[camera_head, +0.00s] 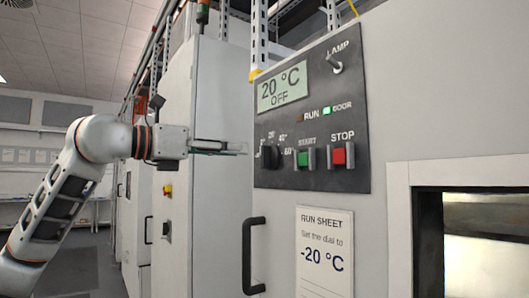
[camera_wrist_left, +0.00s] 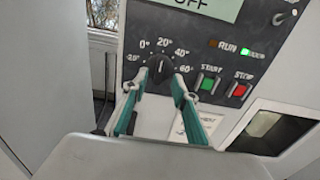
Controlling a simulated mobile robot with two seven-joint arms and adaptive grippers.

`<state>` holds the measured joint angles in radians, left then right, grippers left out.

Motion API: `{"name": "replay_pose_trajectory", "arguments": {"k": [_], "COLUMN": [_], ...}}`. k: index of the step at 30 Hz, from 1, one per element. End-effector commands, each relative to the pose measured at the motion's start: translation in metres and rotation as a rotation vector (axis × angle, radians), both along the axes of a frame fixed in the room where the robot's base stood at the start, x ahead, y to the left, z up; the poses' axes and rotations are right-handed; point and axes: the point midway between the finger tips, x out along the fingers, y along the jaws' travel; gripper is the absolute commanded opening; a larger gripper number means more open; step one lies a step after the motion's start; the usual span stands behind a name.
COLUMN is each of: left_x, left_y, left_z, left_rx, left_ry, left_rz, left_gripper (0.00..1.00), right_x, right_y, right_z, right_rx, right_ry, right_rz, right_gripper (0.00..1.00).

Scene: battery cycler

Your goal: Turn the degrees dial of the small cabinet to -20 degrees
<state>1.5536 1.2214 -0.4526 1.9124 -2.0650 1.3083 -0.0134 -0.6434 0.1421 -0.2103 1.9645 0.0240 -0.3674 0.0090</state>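The black degrees dial (camera_head: 270,157) sits at the lower left of the dark control panel (camera_head: 350,120). In the left wrist view the dial (camera_wrist_left: 160,70) has marks from -20° to 60°, and its pointer appears to stand near 20°. The display (camera_head: 283,89) reads 20 °C OFF. My left gripper (camera_head: 243,149) reaches in from the left, just short of the panel, level with the dial. In the left wrist view its two fingers (camera_wrist_left: 160,76) are spread, one to each side of the dial. I cannot tell whether they touch it. My right gripper is not in view.
The green START button (camera_head: 304,158) and red STOP button (camera_head: 340,155) lie right of the dial. The LAMP switch (camera_head: 335,62) is above. A run sheet (camera_head: 325,250) reading -20 °C and a black handle (camera_head: 250,258) are below. A tall cabinet (camera_head: 215,220) stands behind my gripper.

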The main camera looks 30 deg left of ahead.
Motion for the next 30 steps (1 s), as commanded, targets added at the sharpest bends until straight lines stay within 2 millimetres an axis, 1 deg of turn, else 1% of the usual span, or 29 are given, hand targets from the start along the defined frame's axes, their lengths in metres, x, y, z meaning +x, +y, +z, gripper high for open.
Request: {"name": "replay_pose_trajectory", "arguments": {"k": [6,12,18,24,25,26,27,28,30], "left_x": [0.031,0.055,0.064,0.064,0.064,0.064,0.064,0.064,0.064], "left_y": [-0.014,-0.024,-0.027,-0.027,-0.027,-0.027,-0.027,-0.027,-0.027], "left_z": [0.001,0.001,0.0,0.0,0.0,0.0,0.0,0.0,0.0], "left_rx": [-0.001,-0.001,-0.001,-0.001,-0.001,-0.001,-0.001,-0.001,-0.001], "left_ry": [0.001,0.0,0.0,0.001,0.001,0.001,0.001,0.0,0.0], "left_rz": [-0.004,-0.003,-0.002,-0.002,-0.002,-0.002,-0.002,-0.002,-0.002], "left_gripper": [0.28,0.28,0.28,0.28,0.25,0.17,0.07,0.0,0.0], "right_x": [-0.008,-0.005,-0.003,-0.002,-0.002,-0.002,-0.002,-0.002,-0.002], "right_y": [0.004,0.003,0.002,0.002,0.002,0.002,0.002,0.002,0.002], "right_z": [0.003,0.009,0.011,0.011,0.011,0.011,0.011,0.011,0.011], "right_rx": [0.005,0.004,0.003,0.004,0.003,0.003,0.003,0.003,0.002], "right_ry": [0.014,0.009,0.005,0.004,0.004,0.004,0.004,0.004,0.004], "right_rz": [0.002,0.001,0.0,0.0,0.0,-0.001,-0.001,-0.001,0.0], "right_gripper": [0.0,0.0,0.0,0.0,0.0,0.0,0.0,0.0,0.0]}}
